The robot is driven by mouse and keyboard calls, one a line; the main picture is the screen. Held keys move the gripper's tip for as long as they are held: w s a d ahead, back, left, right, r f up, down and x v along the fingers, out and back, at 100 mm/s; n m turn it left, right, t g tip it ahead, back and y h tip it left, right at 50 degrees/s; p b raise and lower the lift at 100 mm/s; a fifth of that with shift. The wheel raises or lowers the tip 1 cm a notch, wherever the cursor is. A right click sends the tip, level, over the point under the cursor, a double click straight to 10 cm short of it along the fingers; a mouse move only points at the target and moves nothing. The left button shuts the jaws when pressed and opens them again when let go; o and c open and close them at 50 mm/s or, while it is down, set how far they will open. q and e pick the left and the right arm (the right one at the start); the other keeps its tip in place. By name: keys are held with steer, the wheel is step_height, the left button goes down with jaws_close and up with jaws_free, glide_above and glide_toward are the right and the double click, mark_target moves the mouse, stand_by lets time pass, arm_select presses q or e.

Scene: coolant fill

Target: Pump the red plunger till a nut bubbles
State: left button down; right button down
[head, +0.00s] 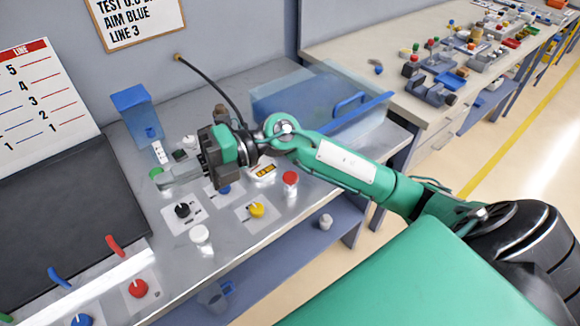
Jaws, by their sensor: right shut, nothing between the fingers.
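My right gripper (178,177) reaches over the metal bench from the right, its fingers pointing left. The fingers are closed together and hold nothing. A white cylinder with a red top (290,178) stands on the bench to the right of the gripper, below my forearm. A red knob (137,288) sits on a white plate at the lower left. I cannot tell for sure which red part is the plunger. No nut or bubbles can be made out. My left gripper is out of view.
A clear tank with a blue handle (349,104) stands at the back right, behind my arm. A black hose (215,75) curves down from the wall. A blue stand (133,105), a black knob (183,210), a yellow knob (257,210) and a white cylinder (200,240) surround the gripper.

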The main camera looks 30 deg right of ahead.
steer(key=w+d+f+n+g+h, duration=0.1)
steer(key=d+f+n+h, duration=0.1)
steer(key=d+f+h, duration=0.3)
steer(key=m+h, duration=0.3)
steer(key=h, duration=1)
glide_above(290, 176)
steer(key=shift+f+t, duration=0.15)
steer(key=shift+t, duration=0.15)
step_height(290, 176, down, 14)
steer(key=p, duration=0.3)
steer(key=shift+f, duration=0.1)
